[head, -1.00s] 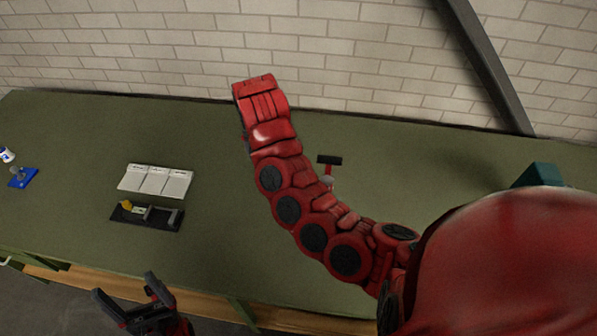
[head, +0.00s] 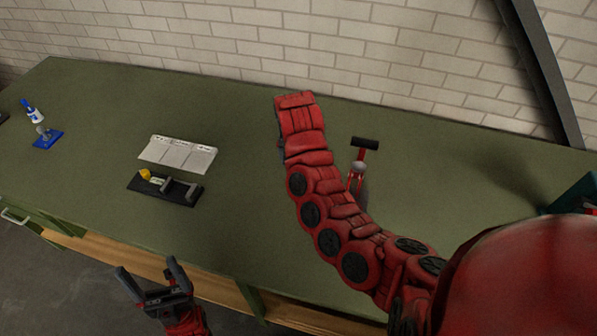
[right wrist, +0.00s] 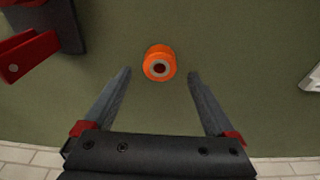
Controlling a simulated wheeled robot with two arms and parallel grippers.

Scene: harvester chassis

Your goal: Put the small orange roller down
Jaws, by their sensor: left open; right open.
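The small orange roller (right wrist: 159,63) shows in the right wrist view, with its dark-centred end facing the camera, against the green tabletop (right wrist: 232,50). My right gripper (right wrist: 160,73) is open, with one finger on each side of the roller and a gap to both. The roller and right gripper are hidden in the head view, where my red right arm blocks part of the table. My left gripper (head: 146,268) is open and empty in front of the table's front edge.
A black tray (head: 190,199) with a yellow piece and white sheets (head: 178,154) lie left of my right arm. A blue stand (head: 47,140) is far left. A red tool with a black head (head: 365,143) is close right of the arm. A brick wall stands behind.

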